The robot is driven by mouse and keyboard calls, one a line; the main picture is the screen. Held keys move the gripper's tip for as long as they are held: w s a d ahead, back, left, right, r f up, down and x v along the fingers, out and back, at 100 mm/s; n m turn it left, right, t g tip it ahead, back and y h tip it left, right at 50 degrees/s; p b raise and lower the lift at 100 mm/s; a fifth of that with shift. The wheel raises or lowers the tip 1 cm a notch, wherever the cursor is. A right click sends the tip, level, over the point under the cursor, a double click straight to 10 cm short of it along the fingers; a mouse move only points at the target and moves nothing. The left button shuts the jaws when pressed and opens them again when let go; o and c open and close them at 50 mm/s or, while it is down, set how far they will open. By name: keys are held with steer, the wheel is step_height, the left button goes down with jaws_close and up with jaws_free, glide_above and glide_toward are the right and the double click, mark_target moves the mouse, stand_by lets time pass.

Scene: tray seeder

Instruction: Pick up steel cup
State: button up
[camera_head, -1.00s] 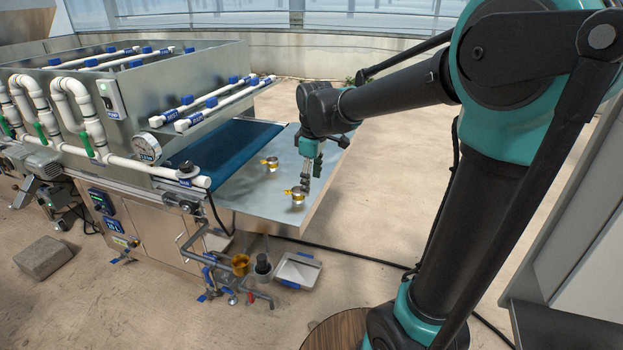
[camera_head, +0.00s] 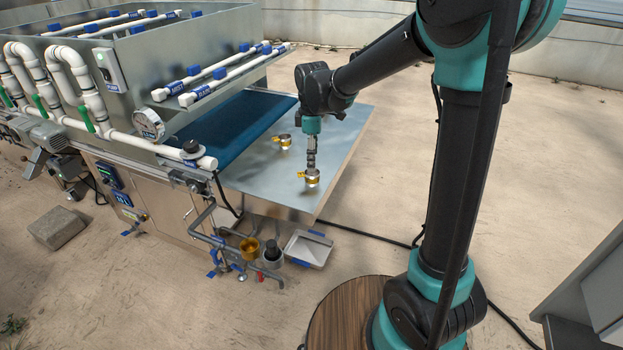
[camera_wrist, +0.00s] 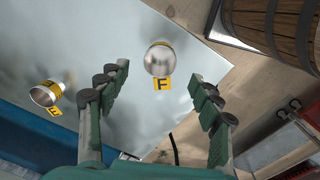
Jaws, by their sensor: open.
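A steel cup with a yellow band and a tag marked F stands on the metal table (camera_head: 262,187). This cup (camera_head: 310,180) is at the table's front edge side in the head view, and in the wrist view the cup (camera_wrist: 159,60) is ahead of and between my fingers. My gripper (camera_head: 310,168) is just above that cup in the head view. In the wrist view my gripper (camera_wrist: 160,90) has its fingers wide apart with nothing between the tips. A second steel cup (camera_head: 283,141) with a yellow tag sits farther back; it also shows in the wrist view (camera_wrist: 47,93).
A blue conveyor belt (camera_head: 230,132) adjoins the table on the left. Below the table are a brass cup (camera_head: 249,247) and a white tray (camera_head: 308,249). A wooden barrel (camera_wrist: 268,28) shows in the wrist view.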

mark_target(311, 173)
steer(key=shift+w+a+f, duration=0.1)
steer(key=shift+f, duration=1.75)
steer(key=shift+w+a+f, duration=0.1)
steer(key=shift+f, duration=1.75)
steer(key=c, duration=1.3)
steer(key=shift+o, duration=0.2)
steer(key=shift+r, duration=0.1)
